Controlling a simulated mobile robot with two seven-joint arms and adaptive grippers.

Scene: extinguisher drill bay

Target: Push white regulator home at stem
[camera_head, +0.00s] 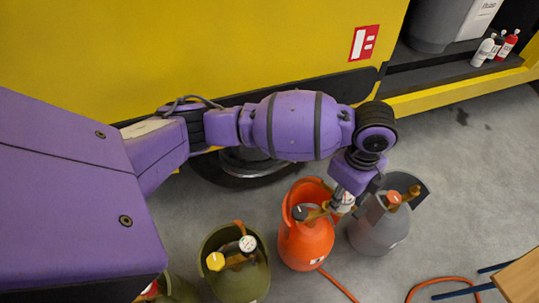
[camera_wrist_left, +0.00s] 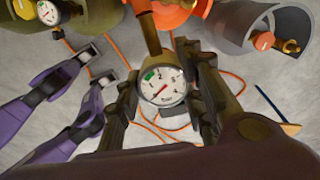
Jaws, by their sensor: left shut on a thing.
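My left gripper (camera_head: 347,207) is shut on the white regulator (camera_head: 346,198), beside the top of the orange cylinder (camera_head: 305,247). In the left wrist view the regulator's round white dial (camera_wrist_left: 162,86) sits between my dark fingers (camera_wrist_left: 165,92). A brass stem (camera_wrist_left: 149,28) runs from the dial up towards the orange cylinder (camera_wrist_left: 175,14). The fingers hide part of this joint, and I cannot tell whether the regulator is fully seated. My right gripper (camera_wrist_left: 97,64) is open and empty at the left of the wrist view.
A grey cylinder (camera_head: 376,236) stands close to the right of the orange one. An olive cylinder (camera_head: 236,283) with a yellow knob (camera_head: 215,261) and its own gauge (camera_head: 247,243) stands to the left. Orange hoses (camera_head: 338,285) lie on the floor. A yellow vehicle (camera_head: 200,50) stands behind.

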